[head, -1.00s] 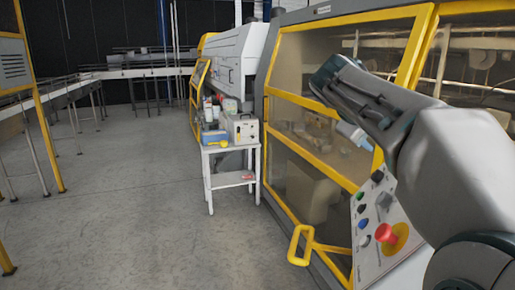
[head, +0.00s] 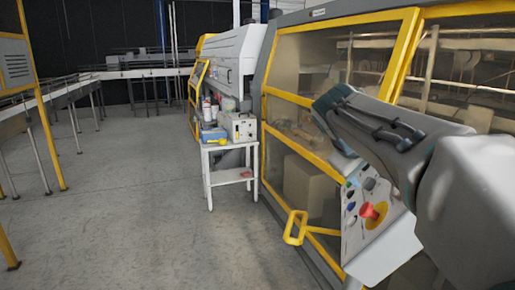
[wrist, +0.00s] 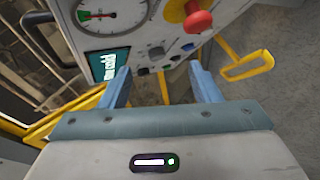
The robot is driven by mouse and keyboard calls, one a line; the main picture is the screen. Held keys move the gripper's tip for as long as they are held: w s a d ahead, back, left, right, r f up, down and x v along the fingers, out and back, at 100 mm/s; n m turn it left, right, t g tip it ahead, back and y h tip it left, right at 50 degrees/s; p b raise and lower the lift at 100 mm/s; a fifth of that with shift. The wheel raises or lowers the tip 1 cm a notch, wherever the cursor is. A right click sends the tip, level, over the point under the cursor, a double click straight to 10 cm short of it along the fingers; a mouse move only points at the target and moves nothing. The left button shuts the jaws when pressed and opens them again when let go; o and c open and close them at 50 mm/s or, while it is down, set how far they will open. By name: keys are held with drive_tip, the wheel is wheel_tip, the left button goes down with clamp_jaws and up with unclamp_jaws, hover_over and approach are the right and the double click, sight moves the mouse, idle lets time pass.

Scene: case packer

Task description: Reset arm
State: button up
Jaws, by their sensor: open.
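My gripper (wrist: 160,88) shows in the wrist view with its two blue fingers apart and nothing between them. In the head view my arm reaches in from the right, and its end covers part of the control panel; the fingertips are hidden there. The control panel (head: 382,245) is a pale tilted board with a red emergency stop knob (head: 373,211) on a yellow base. In the wrist view the red knob (wrist: 198,20), a round gauge (wrist: 97,14) and a small teal screen (wrist: 108,64) lie beyond the fingers, which look apart from the panel.
The case packer with its yellow-framed clear doors (head: 290,98) fills the right side. A yellow handle (head: 295,228) sticks out low beside the panel. A white cart (head: 229,174) with boxes and bottles stands by the machine. Conveyors (head: 60,98) run at the left. The middle floor is clear.

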drive_tip(key=s+a+f+m+g+y, duration=0.25)
drive_tip(key=s+a+f, duration=0.25)
drive_tip(key=s+f, duration=0.7)
drive_tip(key=s+a+f+m+g+y, duration=0.2)
drive_tip(key=s+a+f+y, duration=0.2)
drive_tip(key=s+f, duration=0.7)
wheel_tip(320, 180, down, 10)
drive_tip(key=w+t+b, duration=0.1)
drive_tip(key=b, duration=0.9)
drive_tip(key=shift+w+d, duration=0.35)
drive_tip(key=shift+w, duration=0.05)
drive_tip(key=c, duration=0.4)
drive_tip(key=shift+s, duration=0.1)
drive_tip(key=shift+c, duration=0.5)
